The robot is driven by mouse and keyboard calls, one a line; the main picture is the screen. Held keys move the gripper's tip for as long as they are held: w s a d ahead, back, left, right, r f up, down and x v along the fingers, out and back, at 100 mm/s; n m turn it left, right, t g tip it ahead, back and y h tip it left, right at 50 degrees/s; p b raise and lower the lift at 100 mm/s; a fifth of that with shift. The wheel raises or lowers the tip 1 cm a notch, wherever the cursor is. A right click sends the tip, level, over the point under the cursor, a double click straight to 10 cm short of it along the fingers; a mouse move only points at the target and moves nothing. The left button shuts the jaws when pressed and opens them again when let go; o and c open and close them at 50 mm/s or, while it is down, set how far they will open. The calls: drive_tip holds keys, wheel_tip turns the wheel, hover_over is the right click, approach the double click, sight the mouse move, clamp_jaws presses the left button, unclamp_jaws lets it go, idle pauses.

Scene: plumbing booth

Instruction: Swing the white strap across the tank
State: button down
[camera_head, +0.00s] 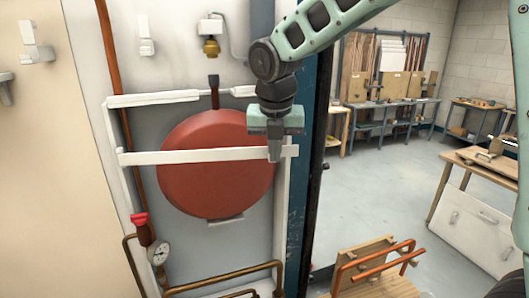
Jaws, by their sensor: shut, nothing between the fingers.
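The red round tank (200,185) hangs on the grey wall panel inside a white frame. The white strap (195,156) runs level across the front of the tank, from the left upright to the right side of the frame. My gripper (274,157) points down at the strap's right end, in front of or against it; I cannot tell whether they touch. Its fingers are shut and hold nothing. The wrist hides part of the frame's top right corner.
A white top rail (155,99) runs above the tank. A red-handled valve (141,222), a gauge (158,252) and copper pipes lie below left. A wooden stand with copper pipe (375,270) is at the lower right. Open floor (375,185) lies right of the booth's blue edge.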

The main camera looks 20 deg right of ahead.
drive_tip(key=w, duration=0.1)
drive_tip(key=w+d+p, duration=0.1)
drive_tip(key=w, duration=0.2)
drive_tip(key=shift+w+d+r+p, duration=0.1)
drive_tip(key=shift+w+d+p, duration=0.15)
drive_tip(key=shift+w+p, duration=0.1)
drive_tip(key=shift+s, duration=0.1)
